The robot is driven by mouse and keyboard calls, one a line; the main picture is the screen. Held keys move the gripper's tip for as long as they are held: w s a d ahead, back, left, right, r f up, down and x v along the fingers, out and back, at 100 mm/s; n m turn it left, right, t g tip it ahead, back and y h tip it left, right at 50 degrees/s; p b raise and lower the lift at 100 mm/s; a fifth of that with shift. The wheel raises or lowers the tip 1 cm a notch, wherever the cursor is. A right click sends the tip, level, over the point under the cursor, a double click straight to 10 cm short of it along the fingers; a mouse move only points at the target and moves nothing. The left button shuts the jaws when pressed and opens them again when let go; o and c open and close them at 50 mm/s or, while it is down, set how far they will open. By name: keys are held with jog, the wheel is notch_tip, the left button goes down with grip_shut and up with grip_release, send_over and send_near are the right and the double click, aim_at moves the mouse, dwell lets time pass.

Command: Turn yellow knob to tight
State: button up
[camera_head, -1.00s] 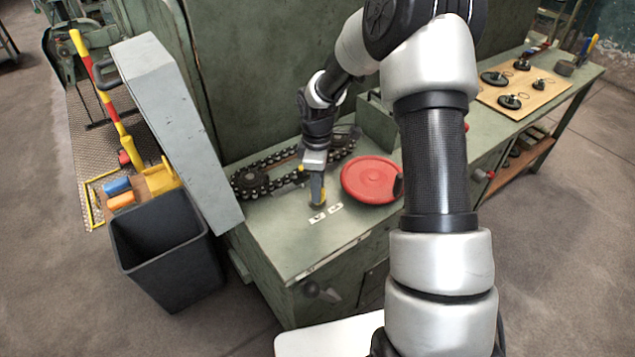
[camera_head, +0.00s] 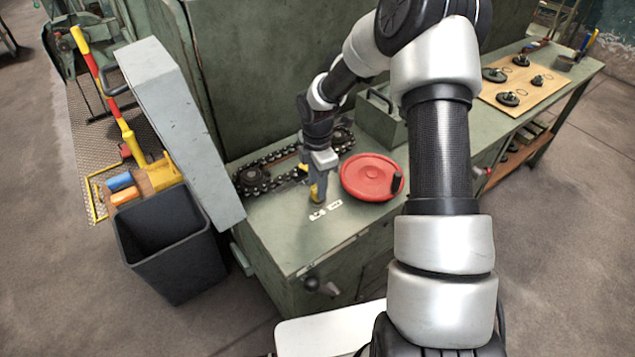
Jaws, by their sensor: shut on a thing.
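The yellow knob (camera_head: 314,193) stands on the green machine top, just behind two small white labels (camera_head: 325,210). My gripper (camera_head: 317,184) points down over the knob and is shut on it. The fingers cover part of the knob, and the writing on the labels is too small to read. A chain on sprockets (camera_head: 262,179) lies just left of and behind the knob.
A red handwheel (camera_head: 366,178) with a black handle sits close right of my gripper. A grey tilted panel (camera_head: 180,125) and a black bin (camera_head: 172,248) stand left. A wooden board with black wheels (camera_head: 541,92) lies far right. The machine top's front is clear.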

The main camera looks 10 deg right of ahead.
dwell(0.3)
jog(key=o, duration=1)
jog(key=shift+o, duration=0.2)
jog(key=shift+r, duration=0.1)
notch_tip(320, 180, up, 17)
jog(key=p, duration=0.1)
jog(key=shift+r, duration=0.15)
jog(key=shift+r, duration=0.1)
